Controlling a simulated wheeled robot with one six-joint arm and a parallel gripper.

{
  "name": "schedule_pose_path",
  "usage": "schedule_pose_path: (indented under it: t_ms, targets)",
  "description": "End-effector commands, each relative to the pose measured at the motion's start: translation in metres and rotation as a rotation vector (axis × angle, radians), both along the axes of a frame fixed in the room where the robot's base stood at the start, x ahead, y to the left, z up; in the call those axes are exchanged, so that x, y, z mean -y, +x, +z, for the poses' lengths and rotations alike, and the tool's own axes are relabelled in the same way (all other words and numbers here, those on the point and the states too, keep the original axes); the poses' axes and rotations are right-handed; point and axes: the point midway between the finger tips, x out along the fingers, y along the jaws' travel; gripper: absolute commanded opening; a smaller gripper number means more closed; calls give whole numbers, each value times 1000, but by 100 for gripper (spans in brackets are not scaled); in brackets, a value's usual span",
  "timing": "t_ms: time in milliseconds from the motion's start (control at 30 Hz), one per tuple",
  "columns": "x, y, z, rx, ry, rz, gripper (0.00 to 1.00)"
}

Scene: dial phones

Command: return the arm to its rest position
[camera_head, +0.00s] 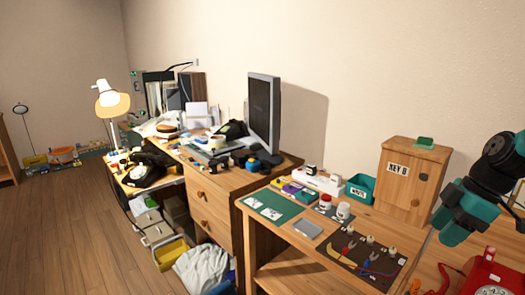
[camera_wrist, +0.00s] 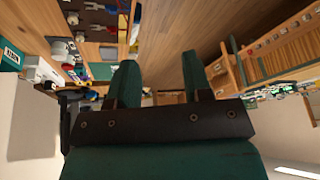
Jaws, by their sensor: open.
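My gripper (camera_head: 462,222) is at the right side of the head view, teal and black. It is raised in front of the wooden cabinet labelled KEY B (camera_head: 412,188) and above the red phone (camera_head: 491,274), apart from the phone. In the wrist view, its two green fingers (camera_wrist: 159,78) stand apart with nothing between them. The rest of my arm is mostly cut off by the right edge of the head view.
A small wooden table (camera_head: 283,231) carries a green mat (camera_head: 271,206), a dark board with wires (camera_head: 366,257) and a teal bin (camera_head: 360,189). Behind it, a cluttered desk holds a monitor (camera_head: 263,112), a black phone (camera_head: 149,169) and a lit lamp (camera_head: 111,103). Floor (camera_head: 60,225) is clear at left.

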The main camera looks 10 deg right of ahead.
Motion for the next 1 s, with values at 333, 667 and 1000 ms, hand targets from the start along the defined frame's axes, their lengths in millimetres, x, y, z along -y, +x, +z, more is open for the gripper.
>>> schedule_pose_path:
  t_ms: [333,667,1000]
  targets:
    - [-221,-28,61,-171,16,-166,46]
    - [-304,-111,78,-281,37,-306,46]
    - [-308,-118,79,-291,39,-320,46]
